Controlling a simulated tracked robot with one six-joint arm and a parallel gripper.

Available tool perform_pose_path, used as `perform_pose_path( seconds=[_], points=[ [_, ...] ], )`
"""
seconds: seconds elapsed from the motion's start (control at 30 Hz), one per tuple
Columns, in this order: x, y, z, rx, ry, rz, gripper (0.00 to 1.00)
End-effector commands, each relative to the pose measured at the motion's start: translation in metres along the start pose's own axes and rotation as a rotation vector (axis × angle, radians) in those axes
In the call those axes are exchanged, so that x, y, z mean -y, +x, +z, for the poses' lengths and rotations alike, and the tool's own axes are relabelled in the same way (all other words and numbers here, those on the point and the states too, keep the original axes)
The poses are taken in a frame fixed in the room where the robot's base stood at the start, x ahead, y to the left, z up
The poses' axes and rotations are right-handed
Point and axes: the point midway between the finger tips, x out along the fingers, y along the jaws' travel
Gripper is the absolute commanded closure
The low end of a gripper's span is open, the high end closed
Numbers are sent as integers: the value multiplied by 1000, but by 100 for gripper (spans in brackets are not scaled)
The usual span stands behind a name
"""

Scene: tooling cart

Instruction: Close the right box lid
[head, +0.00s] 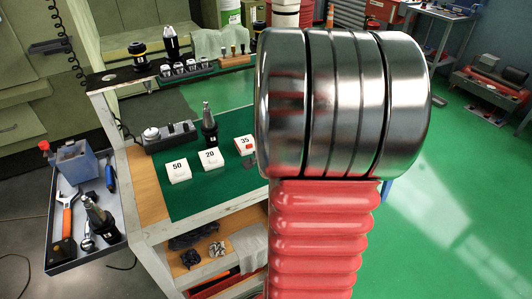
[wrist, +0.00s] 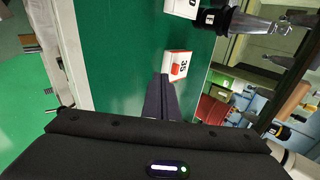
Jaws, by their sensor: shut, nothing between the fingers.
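Three small white boxes stand in a row on the green cart top; the right box (head: 244,143) is labelled 35 and has a red patch on it. It also shows in the wrist view (wrist: 179,64), just beyond my fingertips. I cannot tell how its lid stands. The middle box (head: 210,160) is labelled 20 and the left box (head: 178,172) is labelled 50. My gripper (wrist: 164,80) is shut and empty, its tips close to the right box; I cannot tell whether they touch. In the head view my arm hides most of the gripper.
A dark tool holder (head: 209,125) stands upright behind the boxes, beside a grey block (head: 170,136) with a white knob. A raised rear shelf (head: 115,77) carries several tool holders. A side tray (head: 75,250) with tools hangs at left. The green top (head: 205,194) before the boxes is clear.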

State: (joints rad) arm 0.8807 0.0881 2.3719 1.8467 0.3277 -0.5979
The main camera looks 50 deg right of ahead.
Motion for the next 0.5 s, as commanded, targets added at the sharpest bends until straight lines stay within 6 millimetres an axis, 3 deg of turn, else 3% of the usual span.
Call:
perform_pose_path(
  seconds=[0.5],
  points=[
    [1,-49,0,-1,-1,-2,100]
  ],
)
